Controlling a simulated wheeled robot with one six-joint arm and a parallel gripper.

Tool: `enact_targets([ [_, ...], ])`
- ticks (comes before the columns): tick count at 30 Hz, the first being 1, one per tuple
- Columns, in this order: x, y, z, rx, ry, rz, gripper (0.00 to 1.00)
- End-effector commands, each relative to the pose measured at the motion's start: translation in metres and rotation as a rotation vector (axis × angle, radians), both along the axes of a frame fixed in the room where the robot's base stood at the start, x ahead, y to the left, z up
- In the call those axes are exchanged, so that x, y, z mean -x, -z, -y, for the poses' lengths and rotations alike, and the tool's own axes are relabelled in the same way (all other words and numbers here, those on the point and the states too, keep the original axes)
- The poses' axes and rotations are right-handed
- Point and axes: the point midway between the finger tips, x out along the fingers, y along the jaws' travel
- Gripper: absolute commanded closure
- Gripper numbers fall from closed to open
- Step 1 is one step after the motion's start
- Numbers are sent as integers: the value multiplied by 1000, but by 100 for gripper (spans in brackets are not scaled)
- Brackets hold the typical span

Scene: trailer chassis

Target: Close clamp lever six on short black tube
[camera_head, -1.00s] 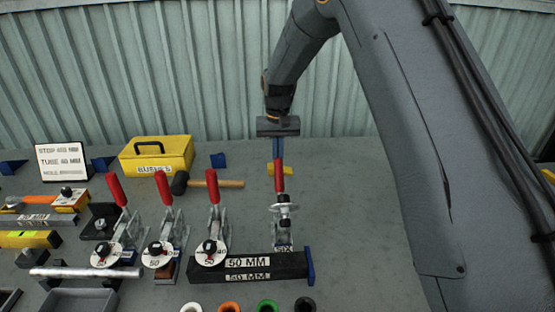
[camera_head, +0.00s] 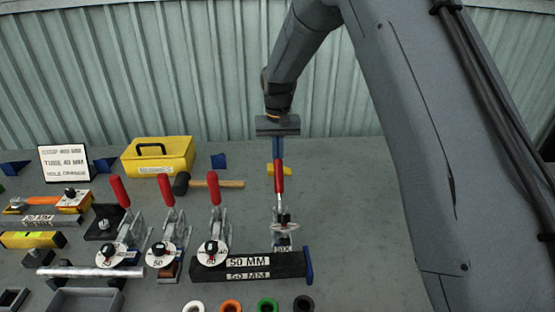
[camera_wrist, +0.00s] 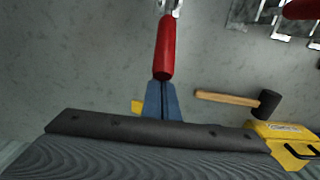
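Clamp six (camera_head: 284,232), with a label at its base, stands at the right end of the clamp row. Its red lever handle (camera_head: 279,177) points away toward the back wall. My gripper (camera_head: 278,156) has blue fingers at the end of this handle. In the wrist view the fingers (camera_wrist: 161,98) are together with a thin dark line between them, and the red handle (camera_wrist: 165,48) lies at their tips. Nothing shows gripped between them. A black bar labelled 50 MM (camera_head: 207,272), apparently the short black tube, lies in front of the clamp against a blue end piece (camera_head: 309,265).
Several other clamps with red handles (camera_head: 212,192) stand left. A hammer (camera_head: 215,183) and a yellow case (camera_head: 158,158) lie behind them. Coloured rings (camera_head: 267,305) line the front. A yellow piece (camera_head: 270,170) lies beside the fingers. The bench right of clamp six is clear.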

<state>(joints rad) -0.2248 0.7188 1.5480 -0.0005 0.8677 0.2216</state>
Motion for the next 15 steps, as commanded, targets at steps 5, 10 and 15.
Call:
enact_targets([
  [5, 17, 1, 0, 4, -1, -25, 100],
  [10, 24, -5, 0, 4, -1, -23, 100],
  [15, 29, -12, 1, 3, 1, -16, 100],
])
